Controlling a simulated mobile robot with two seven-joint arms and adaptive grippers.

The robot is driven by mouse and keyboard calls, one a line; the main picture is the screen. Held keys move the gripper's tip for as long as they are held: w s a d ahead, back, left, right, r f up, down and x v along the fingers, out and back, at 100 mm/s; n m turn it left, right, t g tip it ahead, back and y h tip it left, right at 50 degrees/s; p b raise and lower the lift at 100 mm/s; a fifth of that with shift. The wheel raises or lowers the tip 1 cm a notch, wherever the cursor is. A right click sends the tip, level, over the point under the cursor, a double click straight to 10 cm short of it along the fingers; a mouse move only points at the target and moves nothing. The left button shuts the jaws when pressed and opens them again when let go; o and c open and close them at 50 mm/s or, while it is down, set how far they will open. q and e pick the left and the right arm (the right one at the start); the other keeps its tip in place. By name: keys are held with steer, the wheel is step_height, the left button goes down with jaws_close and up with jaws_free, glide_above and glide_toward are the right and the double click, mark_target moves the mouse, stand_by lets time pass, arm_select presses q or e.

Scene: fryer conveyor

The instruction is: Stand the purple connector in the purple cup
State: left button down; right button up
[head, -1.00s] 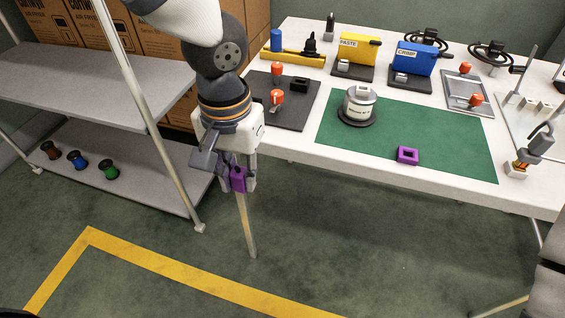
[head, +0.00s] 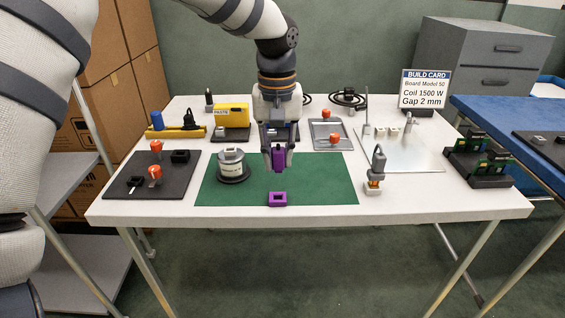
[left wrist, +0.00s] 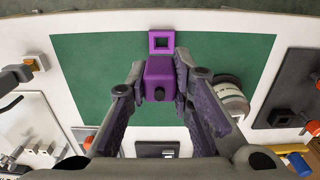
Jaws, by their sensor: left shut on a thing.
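My left gripper (head: 278,155) is shut on the purple connector (head: 279,160) and holds it above the green mat (head: 330,180). In the left wrist view the connector (left wrist: 158,72) is a purple block between the two fingers, with a dark round part facing the camera. The purple cup (head: 277,199) is a small square holder with a dark opening at the front edge of the mat. In the head view the cup is nearer than the connector; the wrist view also shows the cup (left wrist: 161,42), apart from the connector. My right gripper is not in view.
A white spool on a dark base (head: 231,168) stands left of the gripper. A dark board (head: 130,180) with orange-topped parts lies at the left. A grey tool (head: 376,168) stands right of the mat. The mat's right part is clear.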

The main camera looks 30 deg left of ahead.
arm_select(q)
steer(key=shift+s+a+f, duration=0.1)
steer(key=shift+a+f, duration=0.05)
steer(key=shift+f, duration=0.5)
steer(key=shift+f+b, duration=0.65)
steer(key=shift+f, duration=1.6)
steer(key=shift+r, duration=0.15)
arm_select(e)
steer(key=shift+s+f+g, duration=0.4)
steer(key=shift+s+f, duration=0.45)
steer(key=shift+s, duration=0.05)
arm_select(q)
steer(key=shift+f, duration=0.2)
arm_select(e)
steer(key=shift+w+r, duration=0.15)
arm_select(q)
steer(key=shift+p, duration=0.3)
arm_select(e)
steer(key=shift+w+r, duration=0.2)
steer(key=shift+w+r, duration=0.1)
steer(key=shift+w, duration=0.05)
arm_select(q)
steer(key=shift+f, duration=1.05)
